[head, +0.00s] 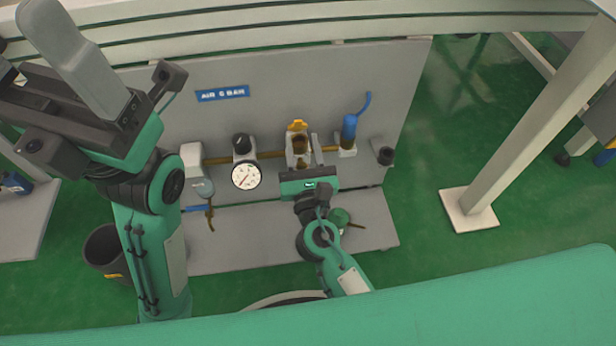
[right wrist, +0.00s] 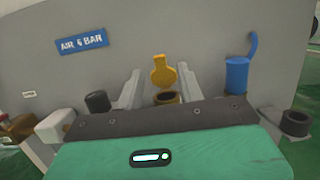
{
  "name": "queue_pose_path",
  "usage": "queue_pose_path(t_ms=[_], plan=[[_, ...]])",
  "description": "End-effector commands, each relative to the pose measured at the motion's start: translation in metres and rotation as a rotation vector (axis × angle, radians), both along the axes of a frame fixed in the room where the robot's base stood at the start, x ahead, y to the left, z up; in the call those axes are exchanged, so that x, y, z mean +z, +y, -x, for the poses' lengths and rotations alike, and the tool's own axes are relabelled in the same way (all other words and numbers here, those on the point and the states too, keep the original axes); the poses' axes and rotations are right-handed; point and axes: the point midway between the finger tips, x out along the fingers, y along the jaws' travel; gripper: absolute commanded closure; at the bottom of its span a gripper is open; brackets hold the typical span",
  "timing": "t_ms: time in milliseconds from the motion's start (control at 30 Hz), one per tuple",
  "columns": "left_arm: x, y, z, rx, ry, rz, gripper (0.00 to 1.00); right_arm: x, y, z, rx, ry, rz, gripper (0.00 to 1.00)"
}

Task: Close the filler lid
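The yellow filler lid (head: 297,125) stands raised behind a brass filler cup (head: 301,146) on the grey panel. In the right wrist view the lid (right wrist: 162,72) is tilted up and open, with the round filler mouth (right wrist: 166,97) below it. My right gripper (head: 303,150) is open, with one grey finger on each side of the filler. The right wrist view shows these fingers (right wrist: 161,86) apart from the lid, with nothing held between them. The lower cup is hidden by my gripper. My left gripper (head: 55,25) is raised at the upper left, away from the filler; its finger gap is unclear.
A white pressure gauge (head: 245,176) is left of the filler. A blue cylinder with a raised blue lever or cap (head: 349,130) is close on the right, and a black cup (head: 386,156) is farther right. A white post (head: 500,140) stands at right.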

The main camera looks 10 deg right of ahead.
Motion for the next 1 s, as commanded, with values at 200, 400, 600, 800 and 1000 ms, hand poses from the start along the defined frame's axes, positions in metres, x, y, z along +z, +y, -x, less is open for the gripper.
queue_pose_path(t_ms=[200, 400, 600, 800, 1000], plan=[[-0.001, -0.001, -0.001, 0.0, 0.009, -0.003, 0.21, -0.012, 0.0, 0.051, 0.003, 0.002, 0.004, 0.62], [-0.002, -0.002, -0.001, 0.001, 0.012, -0.013, 0.21, -0.018, 0.0, 0.08, 0.002, 0.001, 0.001, 0.62], [-0.004, -0.002, 0.0, 0.0, 0.008, -0.017, 0.21, -0.02, 0.0, 0.089, 0.001, -0.002, 0.0, 0.62], [-0.003, -0.002, 0.0, 0.0, 0.008, -0.015, 0.21, -0.02, 0.0, 0.089, 0.001, -0.002, 0.0, 0.62], [0.001, -0.002, 0.0, -0.001, 0.008, -0.008, 0.21, -0.009, 0.007, 0.083, 0.058, -0.033, 0.051, 0.97]])
